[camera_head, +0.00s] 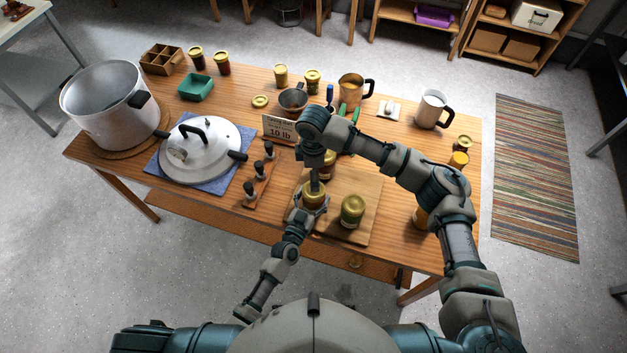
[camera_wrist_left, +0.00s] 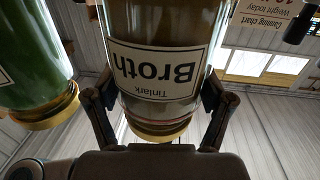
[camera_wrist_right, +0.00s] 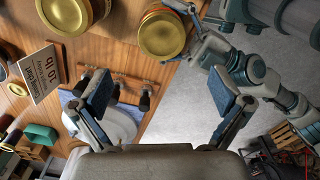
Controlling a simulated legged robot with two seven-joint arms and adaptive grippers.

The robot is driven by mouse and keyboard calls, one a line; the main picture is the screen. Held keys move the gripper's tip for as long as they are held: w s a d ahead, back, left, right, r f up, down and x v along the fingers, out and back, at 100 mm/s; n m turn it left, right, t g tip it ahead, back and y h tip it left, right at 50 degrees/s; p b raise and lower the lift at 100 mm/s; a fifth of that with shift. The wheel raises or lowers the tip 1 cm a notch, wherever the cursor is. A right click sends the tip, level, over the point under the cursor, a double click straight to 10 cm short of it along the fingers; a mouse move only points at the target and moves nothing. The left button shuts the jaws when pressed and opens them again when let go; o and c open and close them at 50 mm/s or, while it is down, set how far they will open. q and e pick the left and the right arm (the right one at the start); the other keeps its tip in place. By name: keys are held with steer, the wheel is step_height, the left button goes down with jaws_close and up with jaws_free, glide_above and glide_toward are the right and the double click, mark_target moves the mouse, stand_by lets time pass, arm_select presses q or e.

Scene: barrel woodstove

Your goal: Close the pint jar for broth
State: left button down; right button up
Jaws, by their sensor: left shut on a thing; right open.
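The broth jar (camera_wrist_left: 155,85), a glass jar labelled "Broth", appears upside down in the left wrist view, with a gold lid (camera_wrist_left: 158,132) at its top end. I cannot tell how tight the lid is. My left gripper (camera_wrist_left: 158,110) is shut around the jar, a finger on each side. In the head view this gripper (camera_head: 310,207) holds the jar (camera_head: 314,197) at the front of the wooden board.
A green-filled jar (camera_head: 352,211) with a gold lid stands just right of the broth jar on the board (camera_head: 372,190). Another jar (camera_head: 328,165) stands behind. A dark-knobbed rack (camera_head: 262,178), pot lid (camera_head: 198,150) and large pot (camera_head: 105,105) are left. Mugs stand at the back.

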steer(key=shift+r, duration=1.45)
arm_select(q)
jaws_free()
steer(key=v, duration=1.2)
